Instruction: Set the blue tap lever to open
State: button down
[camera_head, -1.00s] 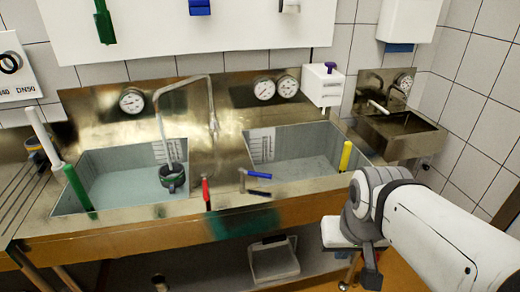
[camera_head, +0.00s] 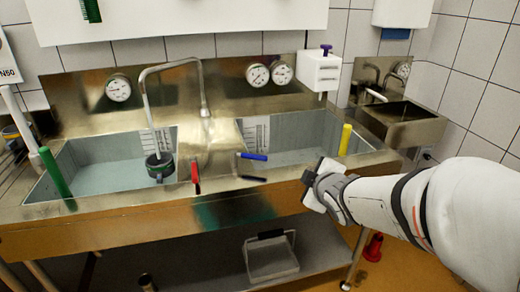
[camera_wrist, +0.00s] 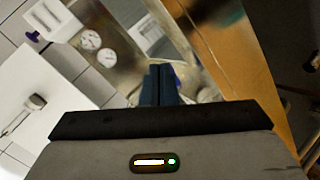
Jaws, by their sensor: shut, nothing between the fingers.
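In the wrist view my gripper's dark fingers (camera_wrist: 160,72) are together and empty. A bit of blue shows beside the fingertips there, mostly hidden.
A curved spout (camera_head: 170,70) rises between the left basin (camera_head: 95,175) and the right basin (camera_head: 300,130). A green handle (camera_head: 54,172) and a yellow one (camera_head: 345,140) stand at the basins' sides.

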jog(key=w+a+f+n+t+y+b, duration=0.2)
jog(key=w+a+f+n+y+b, duration=0.15)
jog(key=a+n+y, duration=0.35)
jog(key=n, duration=0.2)
send_near(251, 158)
jog(key=a, duration=0.2)
jog(key=w+a, duration=0.1)
jog(key=a, duration=0.1)
jog(key=shift+r+b, duration=0.15)
jog(key=shift+b, duration=0.2)
jog(key=w, duration=0.3)
jog(key=shift+w+d+f, duration=0.1)
jog(key=shift+d+f, duration=0.2)
jog(key=shift+d, duration=0.1)
jog(key=shift+w, duration=0.35)
jog(key=shift+f, duration=0.1)
